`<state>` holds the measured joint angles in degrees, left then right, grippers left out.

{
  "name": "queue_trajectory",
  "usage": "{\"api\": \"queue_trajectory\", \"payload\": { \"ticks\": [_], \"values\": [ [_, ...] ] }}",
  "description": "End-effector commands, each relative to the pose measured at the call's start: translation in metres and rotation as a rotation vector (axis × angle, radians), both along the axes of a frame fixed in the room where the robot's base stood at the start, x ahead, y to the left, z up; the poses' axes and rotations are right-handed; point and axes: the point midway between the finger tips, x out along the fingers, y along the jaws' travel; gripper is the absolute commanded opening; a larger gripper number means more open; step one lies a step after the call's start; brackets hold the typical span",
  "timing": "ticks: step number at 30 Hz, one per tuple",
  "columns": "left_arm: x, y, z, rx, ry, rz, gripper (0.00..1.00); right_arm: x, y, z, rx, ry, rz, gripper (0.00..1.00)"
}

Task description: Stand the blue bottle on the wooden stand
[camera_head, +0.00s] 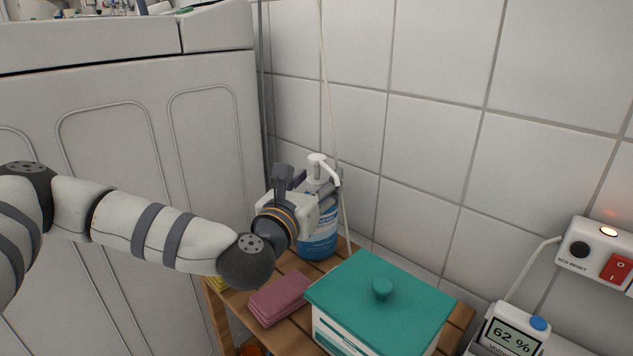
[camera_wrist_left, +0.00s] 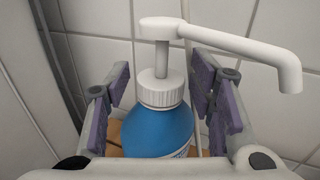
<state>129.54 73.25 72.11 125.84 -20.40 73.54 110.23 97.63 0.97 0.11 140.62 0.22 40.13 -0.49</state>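The blue bottle (camera_head: 318,238) has a white collar and a white pump head. It is upright at the back of the slatted wooden stand (camera_head: 292,327), against the tiled wall, and its base appears to rest on the slats. My left gripper (camera_head: 308,186) is at the bottle's upper part and hides some of it. In the left wrist view, the bottle (camera_wrist_left: 157,130) is between the two purple-padded fingers of my left gripper (camera_wrist_left: 165,95). Gaps show on both sides of the neck, so the gripper is open around it. My right gripper is not in view.
A folded pink cloth (camera_head: 281,297) and a teal-lidded box (camera_head: 345,287) are on the stand in front of the bottle. A white appliance (camera_head: 130,90) is at left. A cord hangs behind the bottle.

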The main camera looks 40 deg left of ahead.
Motion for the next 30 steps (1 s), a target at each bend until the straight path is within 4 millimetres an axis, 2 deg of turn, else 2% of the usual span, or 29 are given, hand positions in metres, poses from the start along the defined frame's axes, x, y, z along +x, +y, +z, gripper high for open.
{"api": "queue_trajectory", "payload": {
  "ticks": [10, 22, 24, 30],
  "values": [
    [-0.005, -0.001, 0.003, 0.001, 0.001, 0.000, 0.52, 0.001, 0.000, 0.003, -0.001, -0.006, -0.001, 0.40],
    [-0.089, -0.028, 0.004, -0.002, 0.001, -0.001, 0.52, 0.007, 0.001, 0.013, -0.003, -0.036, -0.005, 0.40],
    [-0.100, -0.032, 0.008, 0.002, 0.001, -0.001, 0.52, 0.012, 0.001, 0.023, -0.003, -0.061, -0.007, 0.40],
    [-0.115, -0.037, 0.004, 0.000, -0.001, -0.001, 0.52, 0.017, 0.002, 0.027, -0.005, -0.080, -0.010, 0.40]
  ]
}}
